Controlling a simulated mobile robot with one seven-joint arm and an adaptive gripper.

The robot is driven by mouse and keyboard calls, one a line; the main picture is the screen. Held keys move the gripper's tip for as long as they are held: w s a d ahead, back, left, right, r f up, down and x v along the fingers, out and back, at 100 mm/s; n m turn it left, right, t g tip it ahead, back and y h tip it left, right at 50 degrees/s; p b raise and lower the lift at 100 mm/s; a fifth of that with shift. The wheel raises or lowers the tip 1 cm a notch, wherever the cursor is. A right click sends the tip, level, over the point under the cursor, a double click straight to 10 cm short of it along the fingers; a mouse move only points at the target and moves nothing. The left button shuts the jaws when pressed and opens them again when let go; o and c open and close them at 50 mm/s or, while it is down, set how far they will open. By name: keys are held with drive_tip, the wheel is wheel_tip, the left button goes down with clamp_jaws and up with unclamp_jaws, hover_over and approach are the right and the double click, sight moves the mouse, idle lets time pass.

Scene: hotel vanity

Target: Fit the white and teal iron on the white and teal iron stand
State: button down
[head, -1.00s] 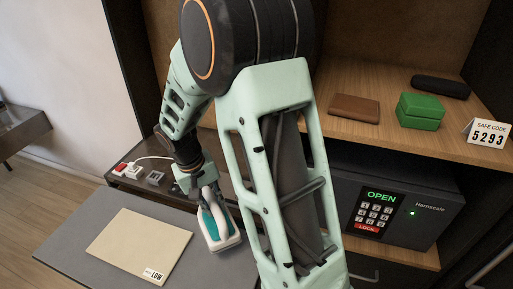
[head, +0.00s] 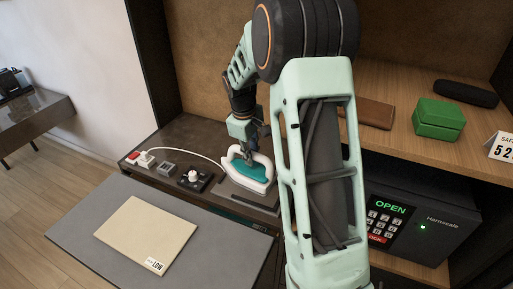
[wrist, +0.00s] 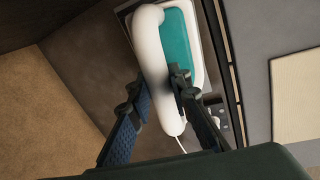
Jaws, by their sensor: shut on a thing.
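The white and teal iron (head: 262,170) is over the dark counter behind the grey pull-out board, its white cord trailing left. My gripper (head: 247,152) is above it and shut on its white handle. In the wrist view the fingers (wrist: 162,95) lie on either side of the white handle, with the teal body (wrist: 178,40) of the iron beyond. A flat grey plate (head: 246,201) shows beneath and in front of the iron; it looks like the iron stand, but I see no white or teal on it. The iron hides much of it, and I cannot tell whether they touch.
A dark block with a white knob (head: 193,177), a small grey box (head: 166,168) and a red and white plug strip (head: 138,158) stand left of the iron. A tan folder marked LOW (head: 146,232) lies on the grey board (head: 85,232). The open-marked safe (head: 425,215) is right.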

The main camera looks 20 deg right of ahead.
sight(257, 164)
drive_tip(key=shift+w+d+r+n, duration=0.25)
drive_tip(key=shift+w+d+n, duration=0.1)
drive_tip(key=shift+w+d, duration=0.15)
drive_tip(key=shift+w+d+r+n, duration=0.25)
drive_tip(key=shift+w+d+n, duration=0.1)
drive_tip(key=shift+d, duration=0.25)
drive_tip(key=shift+w+d+f, duration=0.1)
drive_tip(key=shift+f+b, duration=2.4)
drive_tip(key=shift+f, duration=1)
drive_tip(key=shift+f+b, duration=1.05)
drive_tip(key=shift+f, duration=0.45)
drive_tip(key=c, duration=1.7)
unclamp_jaws()
drive_tip(key=shift+s+f, duration=0.15)
drive_tip(key=shift+s, duration=0.1)
drive_tip(key=r, duration=0.4)
drive_tip(key=s+a+r, duration=0.1)
drive_tip(key=r, duration=0.7)
drive_tip(key=shift+s+a+r, duration=0.1)
drive_tip(key=shift+s+a, duration=0.15)
drive_tip(key=shift+a, duration=0.15)
